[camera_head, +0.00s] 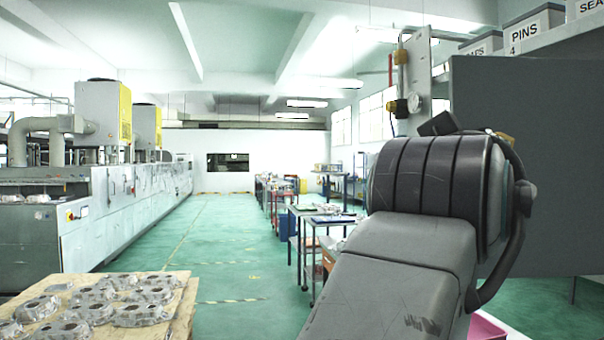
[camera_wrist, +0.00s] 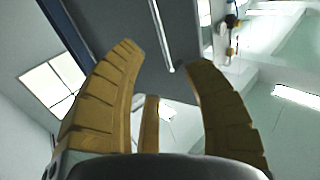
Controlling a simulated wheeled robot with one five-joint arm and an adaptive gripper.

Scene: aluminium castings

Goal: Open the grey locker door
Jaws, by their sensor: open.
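The grey locker door (camera_wrist: 112,22) shows as a dark grey panel at the top of the wrist view. A long light bar handle (camera_wrist: 161,35) runs along it. My gripper (camera_wrist: 165,58) is open, with its tan fingers spread on either side of the handle's near end in the picture. No contact with the handle shows, and the distance to it is hard to tell. In the head view a large dark grey panel (camera_head: 550,165) stands at the right behind my arm. I cannot tell whether the door is ajar.
Labelled bins (camera_head: 535,32) stand on a shelf at upper right. A gauge fitting (camera_head: 405,105) is left of the grey panel. A wooden pallet (camera_head: 165,315) with several castings is at lower left. Work tables (camera_head: 330,218) line the right of the clear green aisle (camera_head: 205,255).

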